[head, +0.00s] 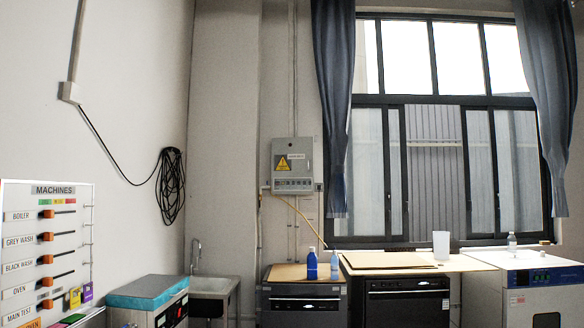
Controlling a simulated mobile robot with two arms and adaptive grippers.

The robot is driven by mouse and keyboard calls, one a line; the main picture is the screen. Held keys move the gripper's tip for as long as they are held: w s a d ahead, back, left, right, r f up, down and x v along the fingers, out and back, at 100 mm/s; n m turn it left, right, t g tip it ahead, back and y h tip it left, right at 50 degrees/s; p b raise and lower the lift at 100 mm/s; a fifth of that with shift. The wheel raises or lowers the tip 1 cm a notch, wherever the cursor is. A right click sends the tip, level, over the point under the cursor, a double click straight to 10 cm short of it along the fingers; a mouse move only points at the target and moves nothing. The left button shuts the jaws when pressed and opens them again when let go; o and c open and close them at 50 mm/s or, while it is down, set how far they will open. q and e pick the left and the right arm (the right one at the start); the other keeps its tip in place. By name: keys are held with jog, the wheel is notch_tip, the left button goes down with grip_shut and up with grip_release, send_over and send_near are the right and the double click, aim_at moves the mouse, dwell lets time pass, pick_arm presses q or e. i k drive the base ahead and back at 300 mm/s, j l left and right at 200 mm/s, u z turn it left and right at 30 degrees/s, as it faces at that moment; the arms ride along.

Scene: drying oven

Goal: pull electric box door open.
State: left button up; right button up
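The electric box (293,164) is a grey metal box on the back wall, left of the window. Its door carries a yellow warning triangle and a small label, and a row of switches or sockets shows along its lower part. The door looks closed. Neither of my grippers shows in the head view.
Below the box stand black machines (405,303) with brown tops, holding blue bottles (312,265) and a white container (441,245). A sink (212,285) and a teal-topped machine (147,291) stand left. A machines board (47,250) is at far left, a white oven (527,288) at right.

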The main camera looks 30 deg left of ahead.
aim_at(292, 158)
jog(key=i+j+u, duration=0.25)
jog(key=i, duration=0.15)
jog(key=i+u, duration=0.2)
jog(key=i, duration=0.15)
jog(key=i+u, duration=0.25)
jog(key=i, duration=2.2)
